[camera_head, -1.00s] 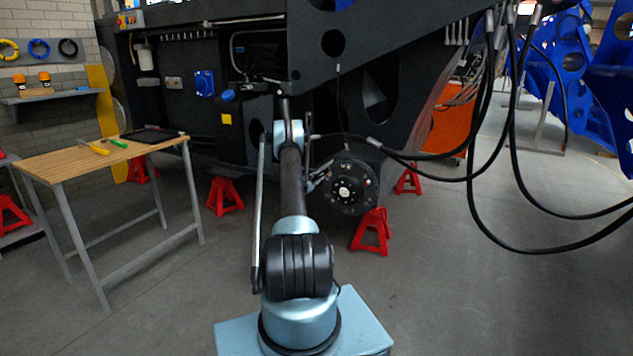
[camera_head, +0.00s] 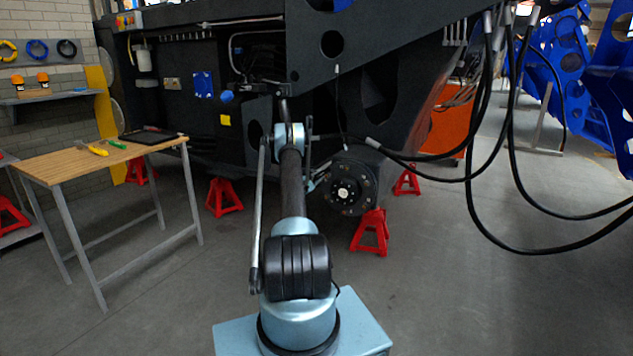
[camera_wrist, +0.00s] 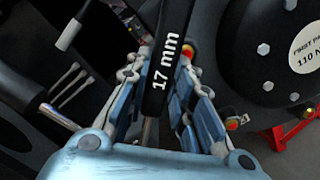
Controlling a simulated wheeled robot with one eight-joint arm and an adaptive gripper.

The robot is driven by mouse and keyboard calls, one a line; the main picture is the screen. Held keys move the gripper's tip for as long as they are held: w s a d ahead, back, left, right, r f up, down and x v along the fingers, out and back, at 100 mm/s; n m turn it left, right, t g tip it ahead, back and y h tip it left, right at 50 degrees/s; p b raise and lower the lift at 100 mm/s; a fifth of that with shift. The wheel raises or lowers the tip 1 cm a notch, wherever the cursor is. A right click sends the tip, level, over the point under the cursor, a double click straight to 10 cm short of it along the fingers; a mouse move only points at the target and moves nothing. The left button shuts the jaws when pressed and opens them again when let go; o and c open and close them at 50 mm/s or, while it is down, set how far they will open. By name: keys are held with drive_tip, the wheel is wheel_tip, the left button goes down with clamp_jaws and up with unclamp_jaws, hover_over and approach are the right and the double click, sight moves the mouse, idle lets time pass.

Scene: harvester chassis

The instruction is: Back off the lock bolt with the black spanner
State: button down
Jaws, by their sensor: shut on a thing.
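In the wrist view the black spanner (camera_wrist: 170,32), marked "17 mm", runs up between the fingers and out of the top edge. My gripper (camera_wrist: 160,72) is shut on it. The spanner's working end is out of that view. I cannot pick out the lock bolt for certain, nor tell whether the spanner sits on it. In the head view my arm reaches up to the dark chassis (camera_head: 310,62); the gripper and spanner are too small and dark there to make out.
A round black hub (camera_head: 349,188) with bolts hangs right of my arm; its label (camera_wrist: 308,46) shows in the wrist view. Red stands (camera_head: 370,232) are on the floor. Black hoses (camera_head: 470,205) loop at the right. A wooden table (camera_head: 60,166) with tools stands left.

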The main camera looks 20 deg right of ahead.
idle(0.3)
drive_tip(key=shift+w+a+r+n, duration=0.35)
drive_tip(key=shift+w+r+n, duration=0.1)
drive_tip(key=shift+r+n, duration=0.15)
drive_tip(key=shift+w+a+r+n, duration=0.3)
drive_tip(key=shift+w+r+n, duration=0.15)
drive_tip(key=shift+n, duration=0.15)
drive_tip(key=shift+w+a+r+n+t, duration=0.3)
drive_tip(key=shift+w+a+r+n, duration=0.45)
drive_tip(key=shift+w+n, duration=0.35)
drive_tip(key=shift+r, duration=0.1)
drive_tip(key=shift+w+a+r+n, duration=0.3)
drive_tip(key=shift+w+a+n, duration=0.15)
drive_tip(key=shift+n, duration=0.2)
drive_tip(key=shift+w+a+r+n, duration=0.25)
drive_tip(key=shift+w+a+n, duration=0.1)
drive_tip(key=shift+w+n, duration=0.25)
drive_tip(key=shift+s, duration=0.1)
drive_tip(key=shift+w+a+r+n+t, duration=0.2)
drive_tip(key=shift+w+a+n, duration=0.25)
drive_tip(key=shift+w+n, duration=0.2)
drive_tip(key=shift+w+a+r+n+t, duration=0.1)
drive_tip(key=shift+w+a+n+t, duration=0.1)
drive_tip(key=shift+w+a+n, duration=0.35)
